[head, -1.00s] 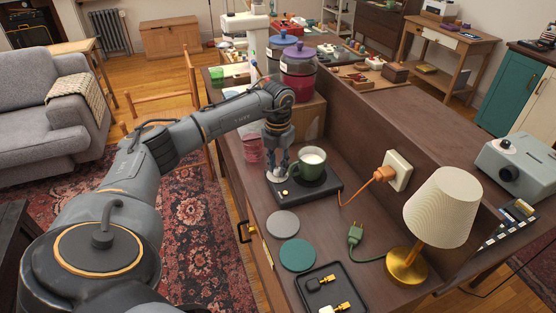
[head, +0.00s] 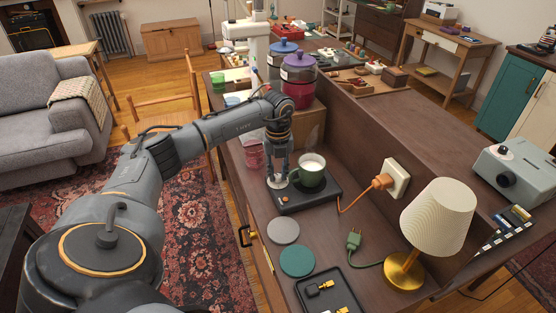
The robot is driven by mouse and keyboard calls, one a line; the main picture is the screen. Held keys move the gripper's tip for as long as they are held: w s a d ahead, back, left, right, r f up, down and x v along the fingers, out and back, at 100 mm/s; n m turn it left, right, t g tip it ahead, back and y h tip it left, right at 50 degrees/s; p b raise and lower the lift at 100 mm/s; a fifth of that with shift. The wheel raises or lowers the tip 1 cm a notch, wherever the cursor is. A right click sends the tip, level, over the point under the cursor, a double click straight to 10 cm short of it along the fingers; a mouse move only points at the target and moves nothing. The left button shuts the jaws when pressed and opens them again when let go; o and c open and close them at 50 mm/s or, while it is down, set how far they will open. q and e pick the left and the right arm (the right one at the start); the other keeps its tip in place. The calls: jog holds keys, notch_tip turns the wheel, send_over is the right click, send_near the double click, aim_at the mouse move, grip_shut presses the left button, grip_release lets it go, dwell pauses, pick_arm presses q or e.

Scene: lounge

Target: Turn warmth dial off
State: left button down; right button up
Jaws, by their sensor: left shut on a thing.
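The black mug warmer (head: 322,195) sits on the wooden desk with a green mug (head: 310,174) of white liquid on it. Faint steam rises above the mug. The pale round warmth dial (head: 271,183) is at the warmer's left end, partly hidden by my fingers. A small orange spot (head: 285,199) is on the warmer in front of it. My left gripper (head: 278,179) points down and is shut on the dial, close beside the mug. The dial's markings are too small to read. My right gripper is not in view.
An orange plug (head: 383,181) and cord run from the wall socket (head: 397,176) to the warmer. A lamp (head: 437,217), a loose green plug (head: 353,240), two coasters (head: 297,261) and a black tray (head: 303,289) lie nearer. Jars (head: 298,78) stand behind my left gripper.

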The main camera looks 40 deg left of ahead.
aim_at(278, 175)
pick_arm(q)
jog(key=shift+r, duration=0.1)
dwell(0.4)
jog(key=c, duration=1.1)
grip_release()
jog(key=shift+c, duration=0.2)
notch_tip(278, 175, up, 12)
